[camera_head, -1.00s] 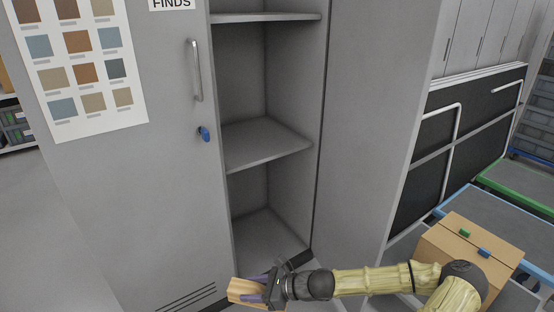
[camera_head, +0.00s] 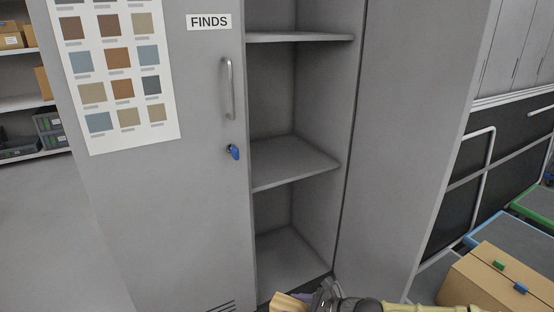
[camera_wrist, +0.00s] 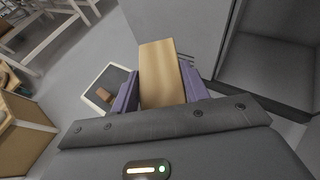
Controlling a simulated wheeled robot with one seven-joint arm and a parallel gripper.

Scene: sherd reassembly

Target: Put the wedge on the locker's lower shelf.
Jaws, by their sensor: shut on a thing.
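The wedge (camera_wrist: 160,72) is a light wooden block held between the two purple fingers of my gripper (camera_wrist: 158,92) in the wrist view. In the head view the wedge (camera_head: 288,302) shows at the bottom edge, with my gripper (camera_head: 312,298) partly cut off by the frame. The grey locker (camera_head: 165,200) has an opening with shelves to the right of its door. Its middle shelf (camera_head: 295,165) and upper shelf (camera_head: 300,37) look empty, as does its bottom surface (camera_head: 290,258). The wedge is in front of and below the opening.
The locker door (camera_head: 200,130) has a handle, a blue key (camera_head: 233,152) and a FINDS label (camera_head: 208,22). A cardboard box (camera_head: 495,280) stands at the lower right near blue- and green-edged tables. In the wrist view a pale tray (camera_wrist: 108,88) with a brown piece lies behind the gripper.

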